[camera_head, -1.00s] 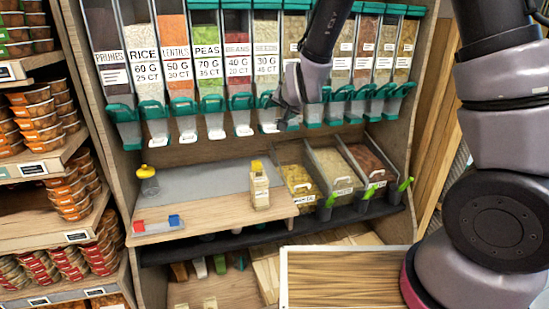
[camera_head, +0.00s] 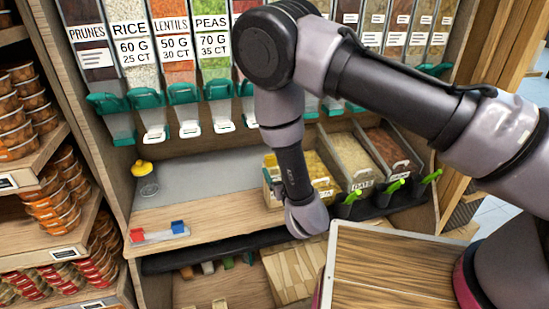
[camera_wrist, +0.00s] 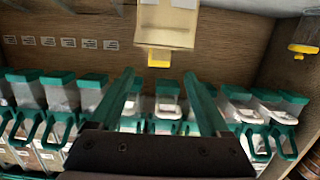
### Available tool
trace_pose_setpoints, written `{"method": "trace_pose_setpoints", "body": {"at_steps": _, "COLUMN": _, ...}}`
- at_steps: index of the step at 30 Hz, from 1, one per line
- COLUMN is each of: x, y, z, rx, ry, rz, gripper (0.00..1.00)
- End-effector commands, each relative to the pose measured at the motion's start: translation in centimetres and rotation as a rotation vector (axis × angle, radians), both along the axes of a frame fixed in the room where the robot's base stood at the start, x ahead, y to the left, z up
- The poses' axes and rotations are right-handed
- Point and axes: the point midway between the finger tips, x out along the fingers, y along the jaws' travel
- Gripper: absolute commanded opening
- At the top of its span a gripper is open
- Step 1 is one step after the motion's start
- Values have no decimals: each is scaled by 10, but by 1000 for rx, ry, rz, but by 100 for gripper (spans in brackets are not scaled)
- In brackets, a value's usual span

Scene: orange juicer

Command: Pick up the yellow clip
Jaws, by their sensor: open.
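The yellow clip (camera_wrist: 159,58) sits on the end of a pale bag (camera_wrist: 166,25) at the top of the wrist view. My gripper (camera_wrist: 158,76) is open, its two teal fingers spread to either side below the clip in the picture. Nothing shows between the fingers, and I cannot tell how far the clip lies beyond the tips. In the head view the clip (camera_head: 271,160) shows just left of my forearm, which hides most of the bag. My fingers are not clear there.
A jar with a yellow lid (camera_head: 145,167) stands at the shelf's left, behind a small holder with red and blue pieces (camera_head: 160,233). Open bins with green-handled scoops (camera_head: 396,187) lie right of my forearm. Dispensers (camera_head: 172,92) hang above. A wooden board (camera_head: 385,270) is in front.

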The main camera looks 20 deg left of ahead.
Motion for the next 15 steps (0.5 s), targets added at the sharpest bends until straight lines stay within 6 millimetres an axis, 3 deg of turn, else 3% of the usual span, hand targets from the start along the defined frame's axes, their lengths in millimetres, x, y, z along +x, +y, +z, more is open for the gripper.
{"method": "trace_pose_setpoints", "body": {"at_steps": 3, "x": 19, "y": 10, "z": -2, "rx": 4, "ry": 0, "rz": -5, "gripper": 80}}
{"method": "trace_pose_setpoints", "body": {"at_steps": 15, "x": 55, "y": 32, "z": -6, "rx": 4, "ry": 0, "rz": -4, "gripper": 80}}
